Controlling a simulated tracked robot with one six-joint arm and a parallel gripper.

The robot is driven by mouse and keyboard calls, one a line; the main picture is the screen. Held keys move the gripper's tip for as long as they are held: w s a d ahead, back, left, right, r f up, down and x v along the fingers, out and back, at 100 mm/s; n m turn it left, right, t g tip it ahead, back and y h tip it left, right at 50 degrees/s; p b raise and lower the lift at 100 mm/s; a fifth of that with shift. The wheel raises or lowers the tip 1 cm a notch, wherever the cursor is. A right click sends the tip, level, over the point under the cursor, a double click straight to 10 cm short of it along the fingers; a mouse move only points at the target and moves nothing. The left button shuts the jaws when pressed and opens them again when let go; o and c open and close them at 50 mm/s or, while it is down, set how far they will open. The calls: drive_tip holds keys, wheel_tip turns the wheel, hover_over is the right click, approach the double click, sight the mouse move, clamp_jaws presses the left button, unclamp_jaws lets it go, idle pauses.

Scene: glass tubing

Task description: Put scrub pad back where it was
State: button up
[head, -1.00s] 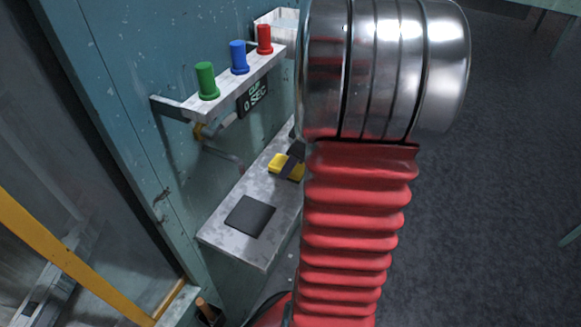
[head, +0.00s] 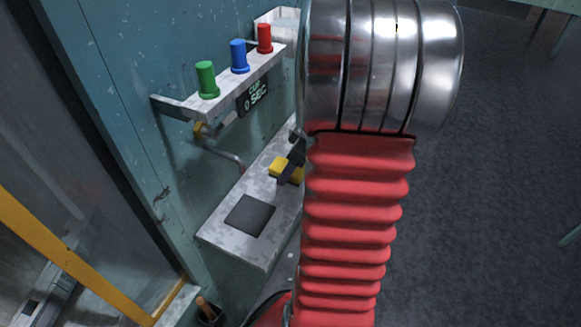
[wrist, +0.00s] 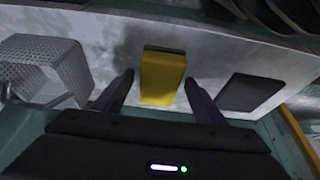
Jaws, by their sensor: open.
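The scrub pad is a yellow block with a darker top edge; it lies on the grey metal ledge (head: 222,232) in the head view, partly behind a dark finger (head: 280,168). In the wrist view the scrub pad (wrist: 162,78) lies between the two fingers of my gripper (wrist: 158,84). The fingers are open, one to each side of it, with visible gaps. I cannot tell how far their tips are above the ledge. A flat dark square (head: 250,215) lies on the same ledge, nearer the front, and to the right in the wrist view (wrist: 248,92).
A shelf above the ledge carries green (head: 206,80), blue (head: 239,57) and red (head: 265,39) knobs. A display (head: 254,96) hangs beneath it, and a bent pipe (head: 225,153) runs below. A perforated basket (wrist: 45,68) stands left of the pad in the wrist view.

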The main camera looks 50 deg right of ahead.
drive_tip(key=shift+r, duration=0.1)
drive_tip(key=v, duration=1.2)
drive_tip(key=shift+s, duration=0.1)
idle(0.6)
